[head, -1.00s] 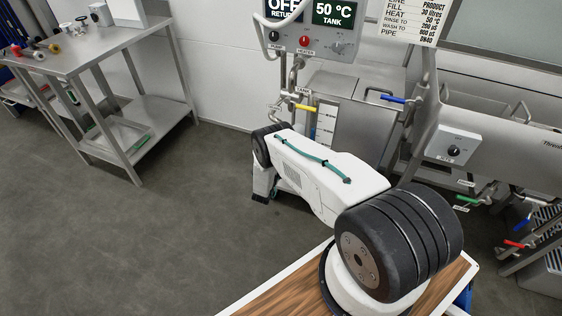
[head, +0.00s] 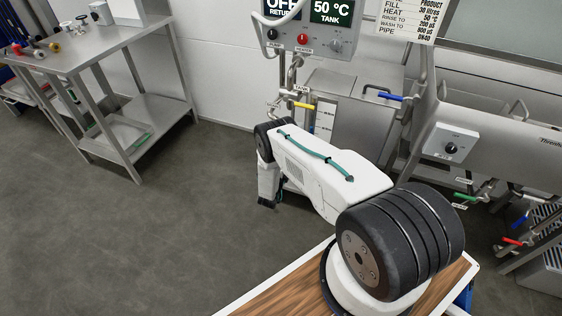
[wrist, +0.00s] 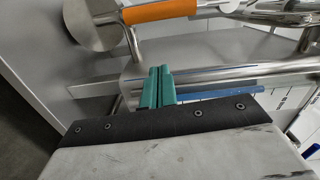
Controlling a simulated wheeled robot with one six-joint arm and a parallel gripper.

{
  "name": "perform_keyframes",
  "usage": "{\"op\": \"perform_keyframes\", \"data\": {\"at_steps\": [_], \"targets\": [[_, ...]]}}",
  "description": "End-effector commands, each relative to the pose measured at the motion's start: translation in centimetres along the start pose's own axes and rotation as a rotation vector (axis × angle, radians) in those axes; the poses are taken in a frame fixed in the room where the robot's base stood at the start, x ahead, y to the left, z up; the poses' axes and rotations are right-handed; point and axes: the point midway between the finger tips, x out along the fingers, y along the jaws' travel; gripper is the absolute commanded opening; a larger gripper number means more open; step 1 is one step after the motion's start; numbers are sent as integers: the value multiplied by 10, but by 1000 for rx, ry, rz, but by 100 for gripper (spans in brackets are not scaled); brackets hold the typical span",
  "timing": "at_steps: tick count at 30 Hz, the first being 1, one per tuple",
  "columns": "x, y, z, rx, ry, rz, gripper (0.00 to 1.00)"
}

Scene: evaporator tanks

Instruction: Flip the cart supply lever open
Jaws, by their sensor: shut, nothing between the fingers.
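In the head view a yellow lever handle (head: 302,104) sits on the pipework of the steel tank cart, just beyond my arm's elbow. In the wrist view an orange-yellow lever handle (wrist: 160,10) lies across the top edge, partly cut off; it looks like the same lever. My gripper (wrist: 157,72) shows there as two green fingers, shut together and empty. The fingertips appear below the handle in the picture, apart from it, in front of a steel pipe. In the head view my fingers are hidden behind my arm.
A blue handle (head: 389,97) and the steel tank (head: 345,125) are right of the yellow lever. Green (head: 467,197) and red (head: 512,241) handles are further right. A control box (head: 312,35) hangs above. A steel table (head: 90,50) stands left; the floor between is clear.

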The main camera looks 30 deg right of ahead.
Motion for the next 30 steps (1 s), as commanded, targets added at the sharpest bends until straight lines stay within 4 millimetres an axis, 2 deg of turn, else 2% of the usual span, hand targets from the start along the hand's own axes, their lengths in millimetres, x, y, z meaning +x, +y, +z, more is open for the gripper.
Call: {"op": "perform_keyframes", "data": {"at_steps": [1,6,12,17,30], "targets": [[-16,-1,5,-2,-10,0,0],[-53,0,4,-2,-8,0,0],[-80,0,3,0,-6,0,0],[-88,0,3,1,-5,-1,0],[-88,0,3,0,-4,-1,0]]}}
